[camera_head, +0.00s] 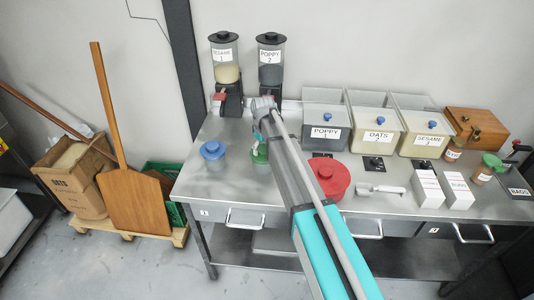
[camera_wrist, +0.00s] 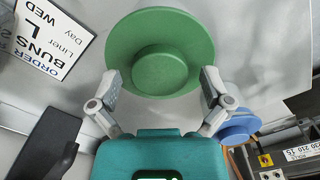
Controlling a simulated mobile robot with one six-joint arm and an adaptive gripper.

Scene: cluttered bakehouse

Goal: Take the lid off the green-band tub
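A green round lid with a raised round knob (camera_wrist: 160,68) fills the upper middle of the wrist view. In the head view the green tub (camera_head: 260,156) stands on the steel bench, partly hidden by my arm. Its band and walls cannot be made out in the wrist view. My gripper (camera_wrist: 162,82) is open, with one finger on each side of the knob and a visible gap to it on both sides. In the head view my gripper (camera_head: 264,118) is over the tub, and its fingers are hard to make out.
A blue-lidded tub (camera_head: 213,150) stands close on the left; its lid (camera_wrist: 238,127) shows in the wrist view. A red lidded pot (camera_head: 328,176) is to the right. Two dispensers (camera_head: 228,72) and labelled bins (camera_head: 326,133) stand behind. An order card (camera_wrist: 52,38) is at upper left.

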